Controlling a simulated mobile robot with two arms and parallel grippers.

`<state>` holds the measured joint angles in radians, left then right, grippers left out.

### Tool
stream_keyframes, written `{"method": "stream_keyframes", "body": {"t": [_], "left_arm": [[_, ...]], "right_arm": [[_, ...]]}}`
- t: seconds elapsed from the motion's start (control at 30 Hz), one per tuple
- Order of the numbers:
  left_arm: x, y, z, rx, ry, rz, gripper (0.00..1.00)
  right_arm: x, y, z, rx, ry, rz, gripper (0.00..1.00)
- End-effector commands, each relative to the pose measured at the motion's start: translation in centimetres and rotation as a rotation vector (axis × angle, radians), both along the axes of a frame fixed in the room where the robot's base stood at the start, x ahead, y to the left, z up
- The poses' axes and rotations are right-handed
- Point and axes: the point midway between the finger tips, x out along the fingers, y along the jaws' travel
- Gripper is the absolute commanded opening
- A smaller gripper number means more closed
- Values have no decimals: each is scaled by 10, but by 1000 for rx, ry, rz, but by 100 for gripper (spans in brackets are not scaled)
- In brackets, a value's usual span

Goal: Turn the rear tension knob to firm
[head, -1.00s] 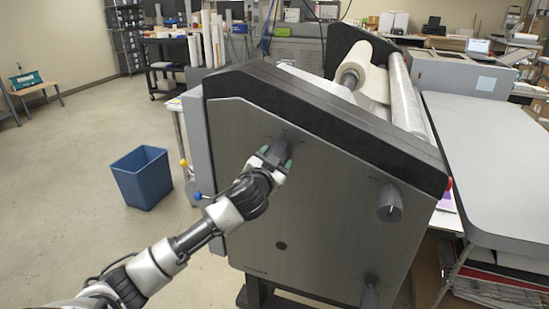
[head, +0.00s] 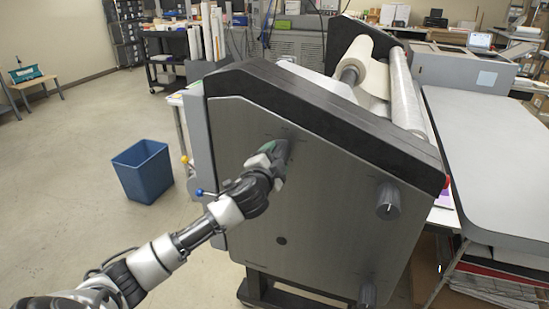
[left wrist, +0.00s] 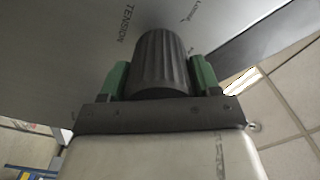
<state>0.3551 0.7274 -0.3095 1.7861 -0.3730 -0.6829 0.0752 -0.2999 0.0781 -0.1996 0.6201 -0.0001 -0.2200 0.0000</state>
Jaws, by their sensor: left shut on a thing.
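A dark ribbed knob (left wrist: 160,62) sits on the grey side panel (head: 320,215) of the laminator, with the printed word TENSION beside it in the left wrist view. My left gripper (head: 276,158) is shut on this knob, at the upper left of the panel in the head view. Its green finger pads sit on either side of the knob. The gripper hides much of the knob in the head view. My right gripper is not in view.
Two other dark knobs show on the panel, one at the right (head: 388,200) and one low down (head: 367,295). A small blue-tipped lever (head: 200,192) is close to my left wrist. A blue bin (head: 143,172) stands on open floor at the left.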

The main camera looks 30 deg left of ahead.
Motion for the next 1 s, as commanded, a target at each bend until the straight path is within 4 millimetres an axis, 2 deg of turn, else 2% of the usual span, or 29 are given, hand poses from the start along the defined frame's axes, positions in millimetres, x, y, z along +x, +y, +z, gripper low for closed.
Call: {"method": "stream_keyframes", "body": {"t": [0.37, 0.4, 0.57, 0.87, 1.0], "left_arm": [[0, 0, 1, 6, -3, -2, 39], [0, 0, 1, 6, -3, -2, 66], [0, 0, 1, 4, -1, -2, 88], [-2, -1, -1, 4, 0, -1, 88], [-15, -4, -3, 4, 1, -2, 88]], "right_arm": [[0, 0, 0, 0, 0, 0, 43], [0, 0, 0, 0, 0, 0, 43], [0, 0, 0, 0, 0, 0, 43], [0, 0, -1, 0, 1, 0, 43], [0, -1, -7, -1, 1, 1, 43]]}}
